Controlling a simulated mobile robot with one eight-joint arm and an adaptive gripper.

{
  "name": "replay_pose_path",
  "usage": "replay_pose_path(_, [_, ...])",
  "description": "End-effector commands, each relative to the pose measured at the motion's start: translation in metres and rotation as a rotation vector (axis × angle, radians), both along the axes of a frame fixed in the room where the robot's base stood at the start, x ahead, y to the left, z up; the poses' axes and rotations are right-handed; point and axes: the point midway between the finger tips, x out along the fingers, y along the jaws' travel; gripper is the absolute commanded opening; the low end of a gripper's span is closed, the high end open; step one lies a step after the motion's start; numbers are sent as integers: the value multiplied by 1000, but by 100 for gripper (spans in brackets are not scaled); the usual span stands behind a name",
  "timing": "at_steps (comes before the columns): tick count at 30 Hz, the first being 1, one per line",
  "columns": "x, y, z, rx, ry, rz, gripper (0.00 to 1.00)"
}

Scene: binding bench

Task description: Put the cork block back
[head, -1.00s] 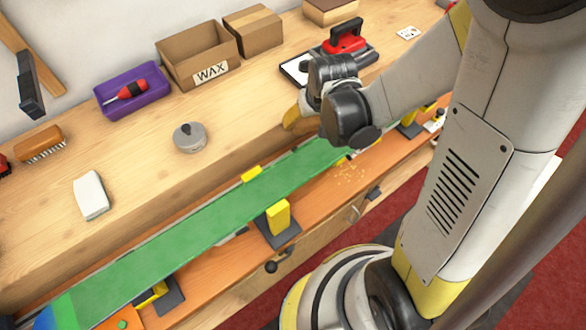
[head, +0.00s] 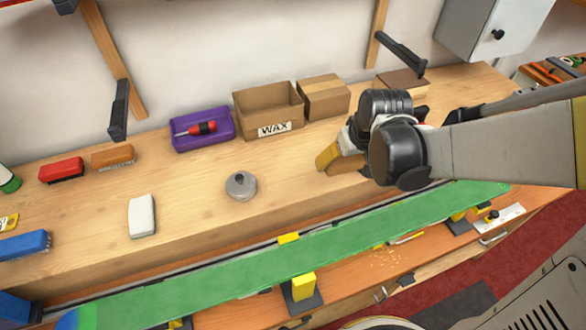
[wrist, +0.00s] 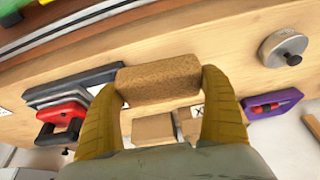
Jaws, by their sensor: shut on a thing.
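The cork block (wrist: 158,80) is a brown, speckled block held crosswise between the yellow fingers in the wrist view. My gripper (head: 338,158) is shut on it above the wooden bench, in front of the cardboard boxes. In the head view my wrist hides most of the block. I cannot tell how high the block is above the bench.
An open WAX box (head: 268,112), a closed carton (head: 323,97) and a purple tray (head: 202,130) stand at the back. A grey round tin (head: 241,185) and white block (head: 142,216) lie left. A green ski (head: 300,258) runs along the front.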

Motion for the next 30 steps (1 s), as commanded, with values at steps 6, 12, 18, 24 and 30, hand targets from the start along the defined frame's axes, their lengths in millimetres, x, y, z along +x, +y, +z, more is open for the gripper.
replay_pose_path(6, [4, 24, 12, 0, -1, 63, 52])
replay_pose_path(12, [19, 70, -20, -1, -1, 66, 52])
replay_pose_path(18, [33, 108, -44, -1, -1, 61, 52])
replay_pose_path(24, [37, 120, -52, 0, -1, 57, 52])
replay_pose_path(30, [37, 120, -80, -1, -1, 57, 52])
